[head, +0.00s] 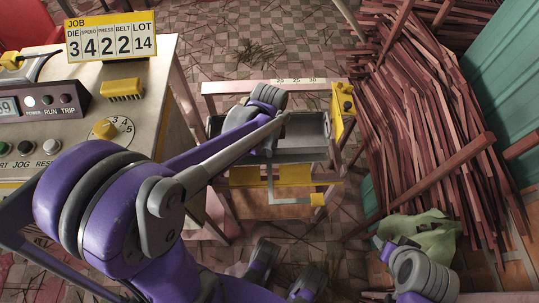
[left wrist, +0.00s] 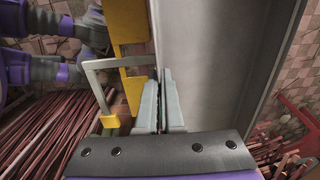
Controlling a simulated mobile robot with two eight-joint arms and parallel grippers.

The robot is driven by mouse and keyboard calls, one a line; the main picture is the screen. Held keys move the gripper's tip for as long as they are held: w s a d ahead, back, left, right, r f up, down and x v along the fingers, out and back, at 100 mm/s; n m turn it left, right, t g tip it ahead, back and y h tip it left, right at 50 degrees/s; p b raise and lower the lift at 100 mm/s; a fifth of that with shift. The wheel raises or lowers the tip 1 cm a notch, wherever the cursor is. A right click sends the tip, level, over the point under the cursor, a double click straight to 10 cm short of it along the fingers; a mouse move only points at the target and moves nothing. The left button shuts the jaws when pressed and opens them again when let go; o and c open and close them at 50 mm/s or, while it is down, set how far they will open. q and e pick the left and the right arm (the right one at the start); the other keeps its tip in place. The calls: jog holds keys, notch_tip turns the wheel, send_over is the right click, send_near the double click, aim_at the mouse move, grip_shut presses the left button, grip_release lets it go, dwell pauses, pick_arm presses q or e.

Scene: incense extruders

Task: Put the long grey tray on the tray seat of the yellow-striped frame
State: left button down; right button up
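The long grey tray (head: 312,125) is at the yellow-striped frame (head: 225,88) in the middle of the head view, partly hidden by my left wrist. In the left wrist view the tray (left wrist: 210,60) fills the upper middle and right, its side wall running down between my fingers. My left gripper (left wrist: 160,108) is shut on that wall; in the head view my arm hides its fingertips. Yellow parts (head: 294,174) of the frame show below the tray. Whether the tray touches the frame, and the tray seat itself, I cannot tell.
A control bench (head: 75,115) with knobs, buttons and a job sign (head: 110,37) stands left of the frame. A large heap of reddish sticks (head: 425,120) lies on the right. A crumpled green cloth (head: 425,235) lies at lower right. Loose sticks litter the tiled floor.

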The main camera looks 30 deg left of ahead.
pick_arm(q)
jog(key=shift+f+b, duration=0.35)
jog(key=shift+f, duration=1.65)
jog(key=shift+f, duration=0.15)
jog(key=c, duration=1.5)
grip_release()
jog(key=shift+f, duration=0.15)
jog(key=o, duration=0.4)
